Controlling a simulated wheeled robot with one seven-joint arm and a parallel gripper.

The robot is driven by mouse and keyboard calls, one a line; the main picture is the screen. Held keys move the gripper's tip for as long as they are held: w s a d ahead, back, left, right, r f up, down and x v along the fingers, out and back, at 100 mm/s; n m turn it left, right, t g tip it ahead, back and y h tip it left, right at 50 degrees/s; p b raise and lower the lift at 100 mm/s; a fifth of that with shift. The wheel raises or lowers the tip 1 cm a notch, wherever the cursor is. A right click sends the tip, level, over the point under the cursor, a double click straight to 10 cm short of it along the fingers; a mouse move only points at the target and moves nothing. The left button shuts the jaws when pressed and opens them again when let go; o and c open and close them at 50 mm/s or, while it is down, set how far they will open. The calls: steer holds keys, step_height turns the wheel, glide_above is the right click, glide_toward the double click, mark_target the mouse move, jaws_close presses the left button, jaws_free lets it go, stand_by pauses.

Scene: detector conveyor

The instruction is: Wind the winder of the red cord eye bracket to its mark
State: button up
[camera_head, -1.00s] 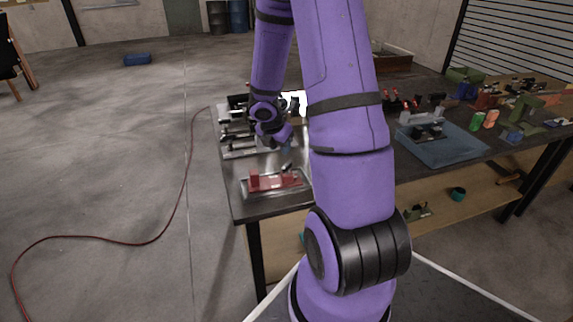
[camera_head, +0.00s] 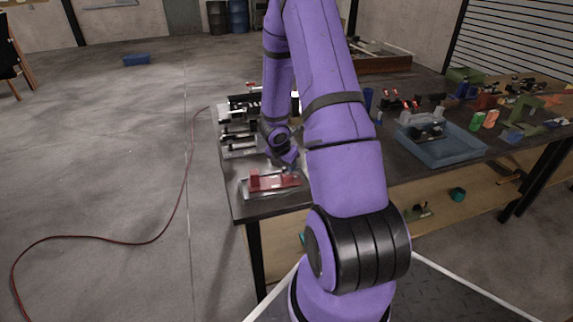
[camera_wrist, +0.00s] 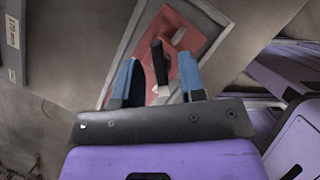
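The red cord eye bracket (camera_head: 274,181) sits on a pale plate (camera_head: 247,191) near the front left corner of the bench. The bracket (camera_wrist: 169,27) also shows in the wrist view, with its dark winder (camera_wrist: 160,62) standing up from it. My gripper (camera_wrist: 158,77) is open, with blue fingers on either side of the winder. I see gaps between the winder and both fingers; whether either touches is hard to tell. In the head view my gripper (camera_head: 288,163) is small and partly hidden over the bracket. I cannot make out the mark.
Several other dark fixtures (camera_head: 238,135) stand behind the bracket along the bench's left side. A blue tray (camera_head: 452,152) with parts lies to the right, beyond my arm. A red cable (camera_head: 178,205) runs over the floor. A label (camera_wrist: 12,32) shows in the wrist view.

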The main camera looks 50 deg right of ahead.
steer(key=shift+f, duration=0.1)
jaws_close()
steer(key=shift+m, duration=0.3)
steer(key=m+g, duration=0.1)
steer(key=m, duration=0.3)
steer(key=shift+w+g, duration=0.1)
steer(key=shift+g, duration=0.3)
steer(key=shift+m+g+y, duration=0.3)
steer(key=shift+m+g, duration=0.4)
steer(key=shift+m, duration=1.3)
